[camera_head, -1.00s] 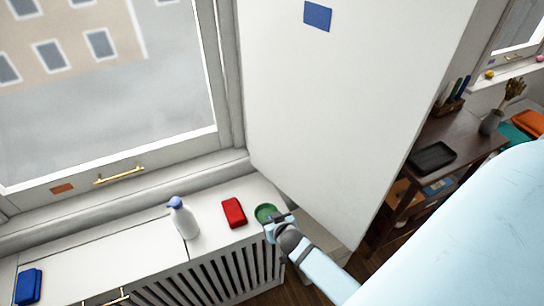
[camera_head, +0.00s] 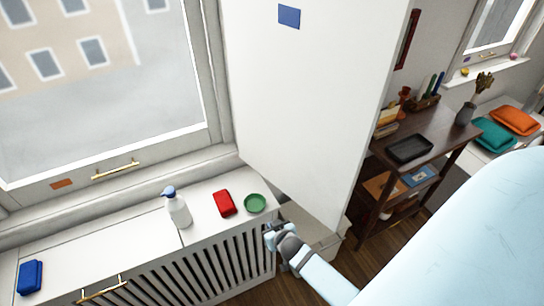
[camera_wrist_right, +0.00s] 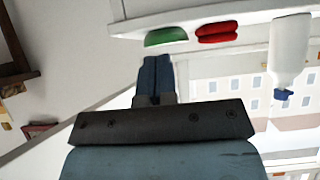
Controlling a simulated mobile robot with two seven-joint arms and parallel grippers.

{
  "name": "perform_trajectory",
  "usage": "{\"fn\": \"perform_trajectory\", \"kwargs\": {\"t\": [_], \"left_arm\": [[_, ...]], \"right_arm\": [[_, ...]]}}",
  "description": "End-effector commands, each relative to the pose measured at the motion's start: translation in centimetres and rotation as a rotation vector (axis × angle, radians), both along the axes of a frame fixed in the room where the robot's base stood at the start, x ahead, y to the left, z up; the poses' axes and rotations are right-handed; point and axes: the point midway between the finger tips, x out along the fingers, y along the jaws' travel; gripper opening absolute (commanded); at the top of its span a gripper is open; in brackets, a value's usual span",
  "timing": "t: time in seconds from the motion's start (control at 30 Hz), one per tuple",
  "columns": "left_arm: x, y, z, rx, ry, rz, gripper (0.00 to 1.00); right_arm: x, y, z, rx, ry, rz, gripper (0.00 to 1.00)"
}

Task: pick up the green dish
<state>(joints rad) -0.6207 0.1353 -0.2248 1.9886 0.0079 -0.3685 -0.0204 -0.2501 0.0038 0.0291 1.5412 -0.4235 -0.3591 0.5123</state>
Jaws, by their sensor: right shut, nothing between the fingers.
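The green dish (camera_head: 255,203) sits on the white radiator cover (camera_head: 205,208) at its right end, beside a red item. My right gripper (camera_head: 270,228) is shut and empty, a little below and to the right of the dish in the head view, apart from it. In the right wrist view the dish (camera_wrist_right: 166,37) shows at the top, upside down in the picture, just beyond the closed fingertips (camera_wrist_right: 157,60). My left gripper is in neither view.
A red item (camera_head: 223,204) and a white bottle with a blue top (camera_head: 178,209) stand left of the dish. A blue item (camera_head: 30,278) lies at the far left. A white wall panel (camera_head: 315,100) rises behind the right end. A dark shelf (camera_head: 430,140) stands farther right.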

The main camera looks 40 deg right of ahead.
Motion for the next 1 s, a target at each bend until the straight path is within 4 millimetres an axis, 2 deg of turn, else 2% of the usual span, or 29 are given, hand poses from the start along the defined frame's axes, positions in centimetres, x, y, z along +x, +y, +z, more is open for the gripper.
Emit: {"fn": "perform_trajectory", "kwargs": {"t": [0.17,0.27,0.4,0.5,0.6,0.7,0.93,1.0], "left_arm": [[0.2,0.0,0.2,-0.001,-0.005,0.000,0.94],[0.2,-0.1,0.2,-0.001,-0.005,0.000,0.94],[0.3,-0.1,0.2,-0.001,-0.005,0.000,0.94],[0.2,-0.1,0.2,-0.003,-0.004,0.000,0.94],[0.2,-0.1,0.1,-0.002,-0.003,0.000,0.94],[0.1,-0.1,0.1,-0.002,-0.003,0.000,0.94],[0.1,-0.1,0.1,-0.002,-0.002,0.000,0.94],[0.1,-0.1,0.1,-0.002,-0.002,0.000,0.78]], "right_arm": [[-0.8,0.5,0.3,-0.005,0.002,0.023,0.00],[-3.3,2.5,1.5,-0.016,0.003,0.108,0.00],[-8.8,7.3,4.6,-0.016,0.000,0.287,0.00],[-11.9,10.2,6.7,-0.003,-0.006,0.389,0.00],[-13.9,12.1,8.2,0.009,-0.014,0.454,0.00],[-14.8,12.9,8.9,0.015,-0.017,0.480,0.00],[-14.8,13.0,9.0,0.015,-0.018,0.483,0.00],[-14.8,13.0,9.0,0.015,-0.018,0.483,0.16]]}}
